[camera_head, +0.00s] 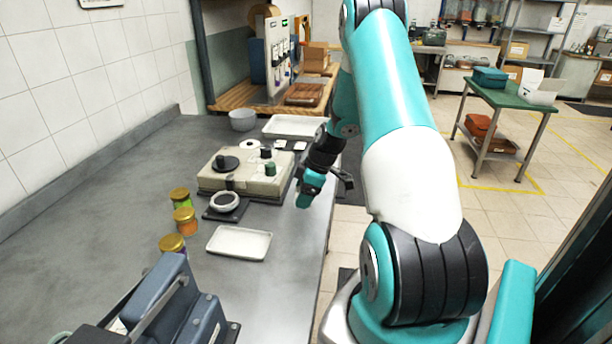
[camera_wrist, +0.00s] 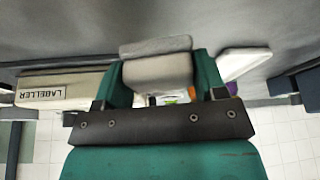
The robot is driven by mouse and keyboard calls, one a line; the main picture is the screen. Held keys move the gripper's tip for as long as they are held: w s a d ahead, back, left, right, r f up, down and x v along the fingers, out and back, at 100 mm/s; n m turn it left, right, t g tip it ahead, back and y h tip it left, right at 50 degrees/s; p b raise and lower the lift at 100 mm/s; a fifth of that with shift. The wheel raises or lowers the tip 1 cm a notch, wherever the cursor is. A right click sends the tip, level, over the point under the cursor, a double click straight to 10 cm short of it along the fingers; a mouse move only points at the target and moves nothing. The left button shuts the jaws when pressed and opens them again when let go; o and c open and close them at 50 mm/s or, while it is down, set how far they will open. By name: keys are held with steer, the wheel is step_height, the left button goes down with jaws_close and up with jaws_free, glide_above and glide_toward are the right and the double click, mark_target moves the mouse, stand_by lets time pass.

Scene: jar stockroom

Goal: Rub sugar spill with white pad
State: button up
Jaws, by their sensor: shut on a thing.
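My gripper (camera_head: 312,190) is over the right edge of the grey worktop (camera_head: 290,262), beside the beige labeller (camera_head: 245,174). In the wrist view its two teal fingers (camera_wrist: 160,78) are shut on a whitish-grey pad (camera_wrist: 157,66). The pad is between the fingertips, with a greyer strip along its far edge. I cannot tell whether the pad touches the worktop. The pad cannot be made out in the head view. No sugar spill can be made out in either view; the arm hides part of the worktop's right edge.
A white tray (camera_head: 239,242) lies in front of the labeller, and another (camera_head: 293,126) behind it. Several gold-lidded jars (camera_head: 184,220) stand left of the near tray. A blue-grey machine (camera_head: 165,305) stands at the near end. The worktop's left side is clear.

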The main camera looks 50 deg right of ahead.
steer(key=shift+r+p, duration=1.15)
steer(key=shift+r, duration=1)
